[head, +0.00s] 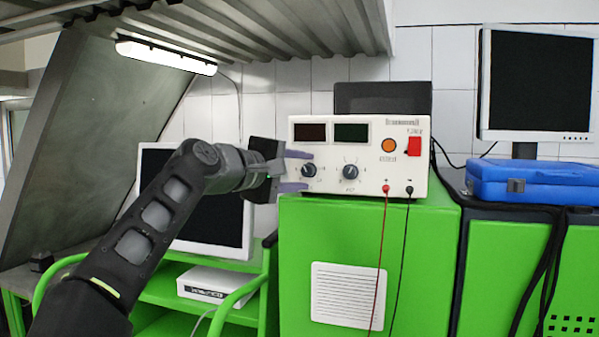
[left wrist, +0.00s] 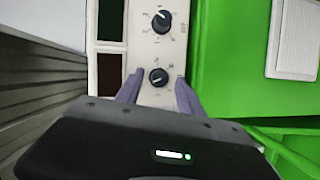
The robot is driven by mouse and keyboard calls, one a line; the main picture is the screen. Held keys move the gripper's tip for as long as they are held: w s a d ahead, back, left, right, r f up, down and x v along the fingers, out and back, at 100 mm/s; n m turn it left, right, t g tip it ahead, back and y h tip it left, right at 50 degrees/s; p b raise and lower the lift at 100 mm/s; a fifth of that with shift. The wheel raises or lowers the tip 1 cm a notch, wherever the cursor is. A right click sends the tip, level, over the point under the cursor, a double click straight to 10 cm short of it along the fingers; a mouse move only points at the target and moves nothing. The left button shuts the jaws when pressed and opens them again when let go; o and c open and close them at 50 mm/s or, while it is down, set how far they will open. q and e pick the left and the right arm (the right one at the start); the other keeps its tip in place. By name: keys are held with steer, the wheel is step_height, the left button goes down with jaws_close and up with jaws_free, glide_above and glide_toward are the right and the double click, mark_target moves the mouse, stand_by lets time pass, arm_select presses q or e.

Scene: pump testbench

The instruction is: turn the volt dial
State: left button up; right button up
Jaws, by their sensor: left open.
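A white power supply (head: 375,130) stands on a green cabinet. Its front has two black dials, a left dial (head: 309,170) and a right dial (head: 350,171). The labels are too small to tell which is the volt dial. My left gripper (head: 304,171) is open at the left dial, coming from the left, one finger above it and one below. In the left wrist view the fingertips (left wrist: 158,80) stand on either side of the left dial (left wrist: 158,77); the right dial (left wrist: 161,22) lies beyond. Contact cannot be told. My right gripper is not in view.
An orange button (head: 389,145) and a red switch (head: 414,146) are on the panel's right. Red and black cables (head: 385,230) hang from its sockets. A blue case (head: 530,182) lies to the right. A slanted grey panel (head: 90,130) stands left.

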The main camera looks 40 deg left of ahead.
arm_select(q)
steer(key=s+r+b, duration=0.1)
steer(key=s+b, duration=0.1)
steer(key=s, duration=0.5)
steer(key=shift+s+a, duration=0.15)
steer(key=shift+s, duration=0.25)
steer(key=shift+f, duration=0.1)
